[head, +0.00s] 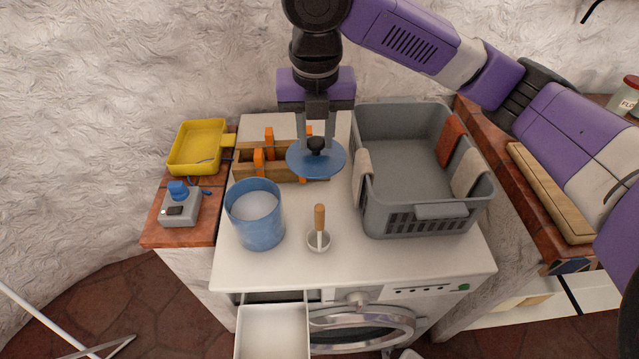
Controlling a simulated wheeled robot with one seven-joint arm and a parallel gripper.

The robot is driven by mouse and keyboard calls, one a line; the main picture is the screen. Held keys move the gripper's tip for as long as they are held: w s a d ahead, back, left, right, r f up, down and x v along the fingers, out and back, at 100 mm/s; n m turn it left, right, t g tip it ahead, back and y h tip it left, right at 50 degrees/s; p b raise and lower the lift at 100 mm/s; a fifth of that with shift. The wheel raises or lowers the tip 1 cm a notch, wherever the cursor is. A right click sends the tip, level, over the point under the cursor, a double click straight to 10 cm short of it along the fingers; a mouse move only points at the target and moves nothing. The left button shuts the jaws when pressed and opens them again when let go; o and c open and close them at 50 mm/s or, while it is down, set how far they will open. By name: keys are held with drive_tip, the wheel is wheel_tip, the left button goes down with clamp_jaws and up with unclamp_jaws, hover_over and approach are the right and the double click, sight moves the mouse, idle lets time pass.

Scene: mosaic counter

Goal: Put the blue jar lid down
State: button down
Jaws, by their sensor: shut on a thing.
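My gripper (316,141) is shut on the knob and holds the lid level, seemingly above the white machine top. The lid overlaps the wooden box behind it in the head view. A blue jar (258,233) stands open at the front left of the lid, with a pale inside showing. How high the lid hangs is hard to tell.
A grey basket (440,224) with cloths over its rim stands right. A small bowl with a wooden-handled tool (320,217) sits in front. The wooden box (249,165) has orange clips. A yellow tray (197,149) is left. The white top (400,262) is clear at front right.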

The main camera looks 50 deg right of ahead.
sight(317, 163)
wheel_tip(317, 163, down, 17)
drive_tip(key=shift+r, duration=0.1)
idle(0.4)
drive_tip(key=shift+f, duration=0.25)
drive_tip(key=c, duration=1.1)
unclamp_jaws()
drive_tip(key=r, duration=0.4)
drive_tip(key=s+a+r, duration=0.1)
drive_tip(key=r, duration=0.7)
drive_tip(key=shift+s+a+r, duration=0.15)
